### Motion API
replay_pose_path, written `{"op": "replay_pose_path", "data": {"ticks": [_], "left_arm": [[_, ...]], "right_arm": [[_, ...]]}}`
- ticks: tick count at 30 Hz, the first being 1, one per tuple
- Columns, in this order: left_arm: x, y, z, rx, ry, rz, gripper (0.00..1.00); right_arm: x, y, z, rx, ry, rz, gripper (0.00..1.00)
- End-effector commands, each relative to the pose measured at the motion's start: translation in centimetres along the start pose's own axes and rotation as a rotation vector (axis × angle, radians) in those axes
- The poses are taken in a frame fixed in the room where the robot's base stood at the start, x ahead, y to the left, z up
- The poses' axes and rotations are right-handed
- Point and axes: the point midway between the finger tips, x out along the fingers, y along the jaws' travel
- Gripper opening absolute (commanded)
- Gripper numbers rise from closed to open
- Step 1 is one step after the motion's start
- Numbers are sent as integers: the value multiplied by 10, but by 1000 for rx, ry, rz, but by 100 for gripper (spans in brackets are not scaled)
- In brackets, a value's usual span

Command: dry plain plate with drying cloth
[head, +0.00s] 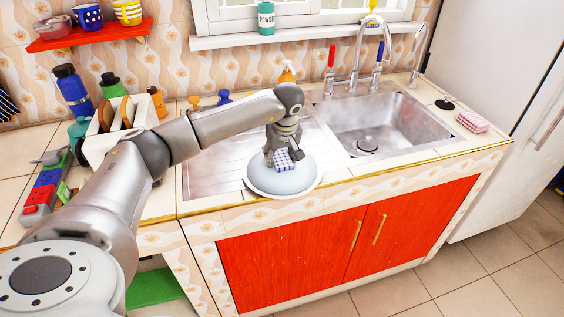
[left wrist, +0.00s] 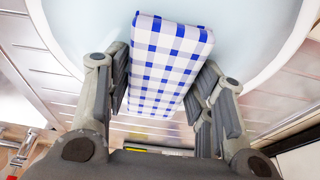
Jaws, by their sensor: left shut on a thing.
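The plain plate (head: 283,184) is pale and round and sits on the drainboard left of the sink, near the counter's front edge. My left gripper (head: 281,150) is over the plate, pointing down, shut on the blue and white checked drying cloth (head: 283,160). In the left wrist view the cloth (left wrist: 172,60) is a folded block between the two fingers, with the plate (left wrist: 90,25) beneath it. The cloth appears to be at the plate's surface; I cannot tell if it touches. My right gripper is not in view.
The steel sink (head: 385,125) with its faucet (head: 372,35) is to the right. A red checked cloth (head: 472,122) lies at the counter's right end. A white rack (head: 115,140), a blue bottle (head: 73,90) and a green bottle (head: 110,86) stand on the left. Red cabinet doors (head: 340,245) are below.

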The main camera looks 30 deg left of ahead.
Motion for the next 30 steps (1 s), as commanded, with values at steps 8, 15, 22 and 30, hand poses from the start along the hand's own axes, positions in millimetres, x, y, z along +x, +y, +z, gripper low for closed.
{"op": "replay_pose_path", "data": {"ticks": [8, 15, 22, 30], "left_arm": [[-6, -1, 19, 3, -1, -4, 30], [-12, -1, 39, 2, 0, -2, 30], [-14, -1, 48, 0, -1, -2, 30], [-7, -1, 29, -2, 0, -3, 30]], "right_arm": [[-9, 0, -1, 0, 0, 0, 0], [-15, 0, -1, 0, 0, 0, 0], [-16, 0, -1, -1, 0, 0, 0], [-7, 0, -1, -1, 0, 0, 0]]}}
